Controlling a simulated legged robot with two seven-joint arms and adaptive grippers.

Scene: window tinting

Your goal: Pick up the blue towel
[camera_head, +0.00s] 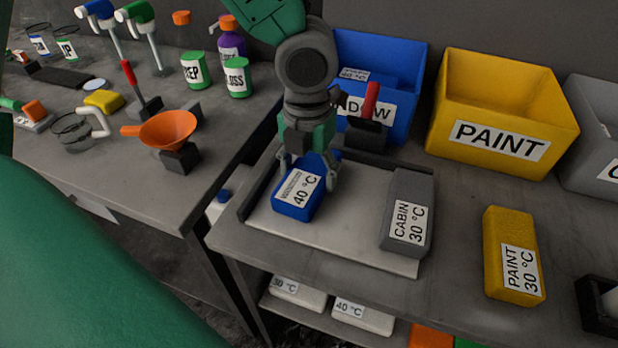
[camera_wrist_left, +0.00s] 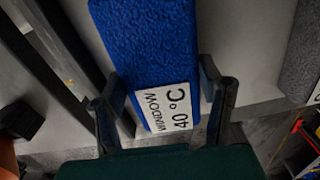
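The blue towel (camera_head: 295,204) is a folded block with a white "40 °C" label, lying on the light tray (camera_head: 360,236) on the table. My left gripper (camera_head: 308,174) points down over its far part, fingers on either side. In the left wrist view the blue towel (camera_wrist_left: 150,45) lies between the fingers of my left gripper (camera_wrist_left: 158,88), its label reading "WINDOW 40 °C". The right finger appears slightly apart from the towel; whether the left one touches cannot be told. The gripper looks open. My right gripper is not in view.
A grey "CABIN 30 °C" towel (camera_head: 408,212) lies right of the blue one, and a yellow "PAINT 30 °C" towel (camera_head: 512,255) farther right. Blue (camera_head: 400,60) and yellow (camera_head: 502,110) bins stand behind. A left table holds an orange funnel (camera_head: 168,128) and several bottles.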

